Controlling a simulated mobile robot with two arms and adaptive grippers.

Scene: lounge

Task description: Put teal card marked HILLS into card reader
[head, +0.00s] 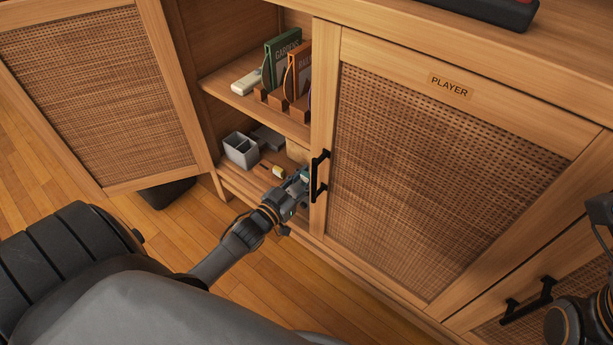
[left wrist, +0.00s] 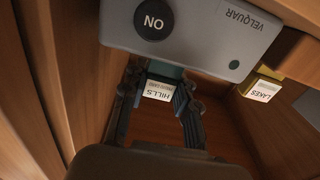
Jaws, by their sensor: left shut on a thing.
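The teal card marked HILLS (left wrist: 158,90) is between the fingers of my left gripper (left wrist: 160,104) in the left wrist view, its white label showing upside down. The gripper is shut on it. The card's far end meets the edge of the grey reader (left wrist: 205,35), which has a black ON button and the name VELQUAR. I cannot tell whether the card has entered it. In the head view my left gripper (head: 300,184) is inside the lower shelf, beside the door handle; I cannot make out the reader there. My right gripper (head: 601,209) shows only partly at the right edge.
A yellow card marked LAKES (left wrist: 262,86) lies beside the reader. Books (head: 283,57) stand in a wooden rack above. The left cabinet door (head: 100,85) is open; the PLAYER door (head: 430,170) is shut.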

